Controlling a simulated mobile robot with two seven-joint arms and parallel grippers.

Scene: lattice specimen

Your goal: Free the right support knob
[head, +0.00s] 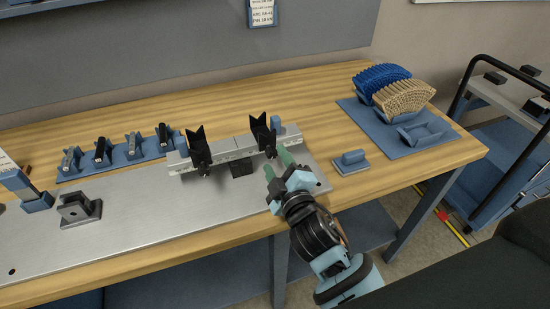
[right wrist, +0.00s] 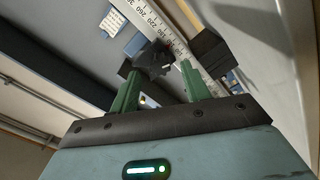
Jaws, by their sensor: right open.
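The right support (head: 261,134) is a black V-notched upright on the grey rail (head: 224,150). Its knob (right wrist: 151,61) is dark and lobed in the right wrist view; it is small and partly hidden in the head view. My right gripper (head: 277,169) is open, its green fingers pointing at the rail just below the right support. In the right wrist view the knob lies between the fingertips (right wrist: 160,72), nearer the left finger; I cannot tell whether they touch. The left support (head: 199,148) is a similar black upright. My left gripper is not in view.
A black block (head: 241,169) sits at the rail's front. A small blue-topped block (head: 351,160) lies to the right. A blue mat (head: 441,137) holds blue and tan fan-shaped racks. Several small tools stand on a blue tray (head: 70,173). The metal plate's front left is mostly clear.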

